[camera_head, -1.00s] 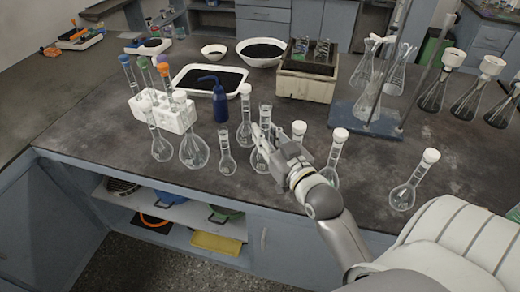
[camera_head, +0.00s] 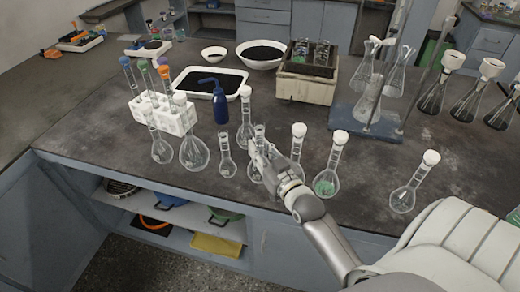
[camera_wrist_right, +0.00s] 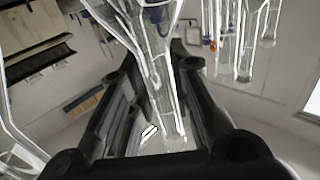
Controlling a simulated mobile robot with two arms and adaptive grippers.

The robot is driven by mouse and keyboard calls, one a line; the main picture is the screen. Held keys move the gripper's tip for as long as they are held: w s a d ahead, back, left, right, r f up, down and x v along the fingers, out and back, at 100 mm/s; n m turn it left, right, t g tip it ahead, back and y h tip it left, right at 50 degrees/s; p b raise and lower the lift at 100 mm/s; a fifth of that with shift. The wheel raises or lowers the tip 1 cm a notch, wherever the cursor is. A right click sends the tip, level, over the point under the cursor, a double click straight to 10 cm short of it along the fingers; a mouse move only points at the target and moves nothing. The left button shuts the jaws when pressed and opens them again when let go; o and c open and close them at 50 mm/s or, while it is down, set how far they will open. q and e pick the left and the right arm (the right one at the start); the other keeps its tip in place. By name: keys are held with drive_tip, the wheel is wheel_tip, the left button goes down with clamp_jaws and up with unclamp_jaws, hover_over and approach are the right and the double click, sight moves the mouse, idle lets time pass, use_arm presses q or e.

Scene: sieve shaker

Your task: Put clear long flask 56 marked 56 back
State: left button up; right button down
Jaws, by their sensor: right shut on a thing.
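My right gripper (camera_head: 262,153) is shut on the neck of a clear long-necked flask (camera_head: 256,174) at the front middle of the bench. Its body hangs below my fingers, low over or on the bench top; I cannot tell which. In the right wrist view clear glass (camera_wrist_right: 163,85) runs between the dark fingers of the gripper (camera_wrist_right: 150,105). No number can be read on the flask. My left gripper is not in view.
A small flask (camera_head: 227,166) stands close left and a white-capped flask (camera_head: 245,128) behind. A flask with green liquid (camera_head: 326,184) stands to the right. A white tube rack (camera_head: 175,122), a blue bottle (camera_head: 221,106) and the bench's front edge are near.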

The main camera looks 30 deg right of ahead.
drive_tip(key=shift+f, duration=0.1)
drive_tip(key=c, duration=1.3)
unclamp_jaws()
drive_tip(key=shift+s+a+b, duration=0.15)
drive_tip(key=shift+s+b, duration=0.1)
drive_tip(key=shift+s, duration=1.75)
drive_tip(key=shift+s+a+b, duration=0.2)
drive_tip(key=shift+s+b, duration=0.05)
drive_tip(key=shift+s, duration=1.75)
drive_tip(key=shift+s+a+b, duration=0.15)
drive_tip(key=shift+s+b, duration=0.1)
drive_tip(key=shift+s, duration=1.75)
